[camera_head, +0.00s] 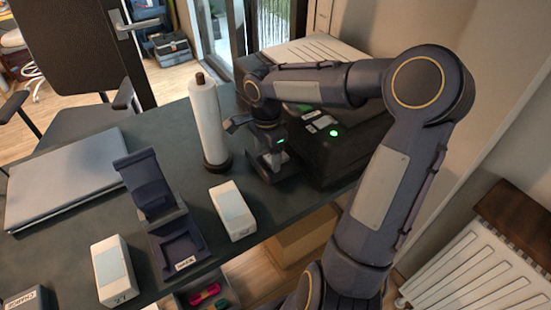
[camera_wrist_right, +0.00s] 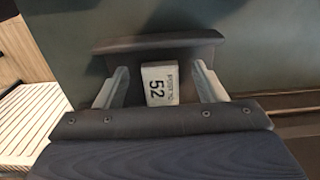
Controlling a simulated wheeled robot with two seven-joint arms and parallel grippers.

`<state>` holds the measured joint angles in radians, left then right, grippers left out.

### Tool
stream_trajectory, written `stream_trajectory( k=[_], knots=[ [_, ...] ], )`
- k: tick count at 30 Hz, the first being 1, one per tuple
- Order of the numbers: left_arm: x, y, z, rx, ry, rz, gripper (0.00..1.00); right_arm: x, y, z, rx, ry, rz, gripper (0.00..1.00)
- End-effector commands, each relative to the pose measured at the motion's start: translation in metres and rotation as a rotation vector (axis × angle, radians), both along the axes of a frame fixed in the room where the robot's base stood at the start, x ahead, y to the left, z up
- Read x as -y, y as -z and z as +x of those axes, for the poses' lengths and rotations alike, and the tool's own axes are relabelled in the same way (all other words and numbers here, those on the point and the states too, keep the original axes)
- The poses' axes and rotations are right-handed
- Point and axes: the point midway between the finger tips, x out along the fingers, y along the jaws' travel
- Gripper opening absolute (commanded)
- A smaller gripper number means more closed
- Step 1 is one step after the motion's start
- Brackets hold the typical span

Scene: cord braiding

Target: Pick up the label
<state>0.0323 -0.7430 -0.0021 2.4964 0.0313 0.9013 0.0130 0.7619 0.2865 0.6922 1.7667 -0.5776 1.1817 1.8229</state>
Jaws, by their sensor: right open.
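The label (camera_wrist_right: 160,85) is a small white piece with "52" printed on it. In the right wrist view it lies on a dark ledge (camera_wrist_right: 158,42), between the fingers of my right gripper (camera_wrist_right: 160,78). The fingers are open, one on each side of it, with a visible gap on both sides. In the head view my right gripper (camera_head: 272,163) points down beside a black machine (camera_head: 335,155) with a green light. The label cannot be made out there. My left gripper is out of view.
A white roll on a dark holder (camera_head: 208,120) stands just left of my right gripper. White boxes (camera_head: 232,210) (camera_head: 113,270), a dark blue stand (camera_head: 160,215) and a closed laptop (camera_head: 70,178) are on the dark table (camera_head: 145,130). The table's front edge is close.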

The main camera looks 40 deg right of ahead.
Motion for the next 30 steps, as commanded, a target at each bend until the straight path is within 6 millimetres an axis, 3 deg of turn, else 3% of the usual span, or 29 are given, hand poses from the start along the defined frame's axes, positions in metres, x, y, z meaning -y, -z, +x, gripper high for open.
stream_trajectory(
  k=[9,20,30],
  knots=[
    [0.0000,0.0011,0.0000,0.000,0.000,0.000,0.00,-0.0002,0.0081,-0.0001,0.001,-0.001,0.000,0.64],
    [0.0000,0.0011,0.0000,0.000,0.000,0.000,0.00,-0.0002,0.0079,-0.0001,0.001,-0.001,0.000,0.18],
    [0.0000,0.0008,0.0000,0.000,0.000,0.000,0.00,-0.0001,0.0068,0.0000,0.001,-0.001,0.000,0.16]
  ],
)
